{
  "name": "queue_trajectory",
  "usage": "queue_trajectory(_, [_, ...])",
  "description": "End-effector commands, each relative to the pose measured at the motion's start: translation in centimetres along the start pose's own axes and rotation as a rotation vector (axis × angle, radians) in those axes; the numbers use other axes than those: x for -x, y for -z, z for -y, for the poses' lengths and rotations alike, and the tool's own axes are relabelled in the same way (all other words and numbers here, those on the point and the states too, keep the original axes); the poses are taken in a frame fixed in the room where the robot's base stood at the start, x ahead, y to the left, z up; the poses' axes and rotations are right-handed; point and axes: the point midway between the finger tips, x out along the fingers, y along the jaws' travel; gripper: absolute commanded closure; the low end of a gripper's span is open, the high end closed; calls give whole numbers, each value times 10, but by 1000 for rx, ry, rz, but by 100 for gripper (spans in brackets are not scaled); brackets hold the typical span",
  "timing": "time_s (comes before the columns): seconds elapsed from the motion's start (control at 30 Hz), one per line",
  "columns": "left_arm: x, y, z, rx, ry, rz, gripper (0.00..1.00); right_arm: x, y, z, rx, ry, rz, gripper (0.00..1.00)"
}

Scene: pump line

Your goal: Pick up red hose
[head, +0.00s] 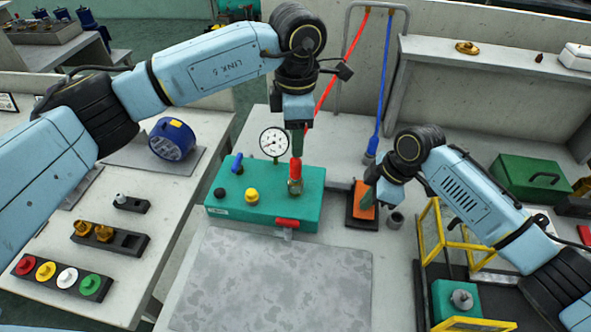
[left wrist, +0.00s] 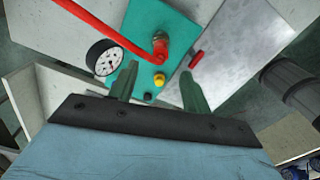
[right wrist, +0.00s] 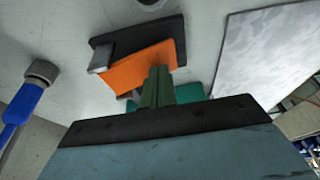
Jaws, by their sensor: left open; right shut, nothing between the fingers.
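The red hose (head: 353,40) hangs from a rack and runs down behind my left gripper. Its red end (head: 296,166) sits on a brass fitting (head: 295,186) on the green pump box (head: 225,205). The left wrist view also shows the red hose (left wrist: 98,30) reaching that fitting. My left gripper (head: 298,147) is open, pointing down just above the hose end; its fingers (left wrist: 158,90) hold nothing. My right gripper (head: 369,194) is shut and empty over an orange pad (head: 361,205); its closed fingers (right wrist: 158,80) show in the right wrist view.
A blue hose (head: 383,95) hangs to the right, its grey end on the bench. A yellow frame (head: 430,225) stands beside my right arm. The grey mat (head: 275,280) in front is clear.

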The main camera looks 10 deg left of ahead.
Motion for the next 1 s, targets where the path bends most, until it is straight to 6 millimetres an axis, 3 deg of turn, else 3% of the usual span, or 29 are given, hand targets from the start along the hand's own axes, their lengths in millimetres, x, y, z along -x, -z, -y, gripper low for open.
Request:
queue_trajectory(0.2, [-38,0,0,3,4,3,52,-2,-2,1,-2,4,4,100])
queue_trajectory(0.47, [-55,0,1,4,4,5,52,-2,-2,1,-2,4,4,100])
queue_trajectory(0.77, [-96,0,2,5,6,5,52,-2,-2,1,-2,3,4,100])
queue_trajectory(1.0, [-101,0,2,5,3,6,52,-2,-2,1,-2,3,4,100])
